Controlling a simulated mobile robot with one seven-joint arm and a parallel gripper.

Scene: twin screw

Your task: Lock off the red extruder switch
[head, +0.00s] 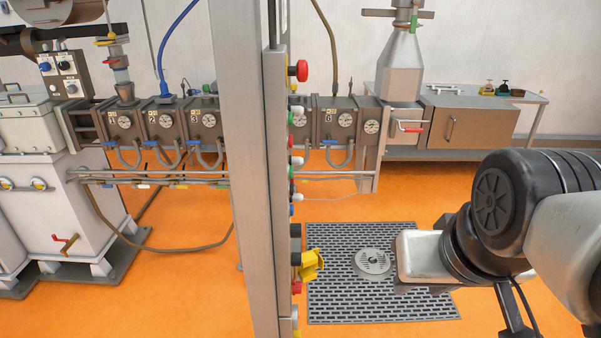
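A tall grey control cabinet (239,150) stands edge-on in the middle of the head view. Its buttons and switches show only in profile along its right side. A red knob (296,288) sits low there, just under a yellow part (311,265) that sticks out to the right. No label can be read, so I cannot tell which is the extruder switch. My dark arm comes in from the right; my gripper does not show.
The extruder barrel (204,125) runs behind the cabinet. Small dark and yellow items (503,89) sit on the back-right bench (541,99).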

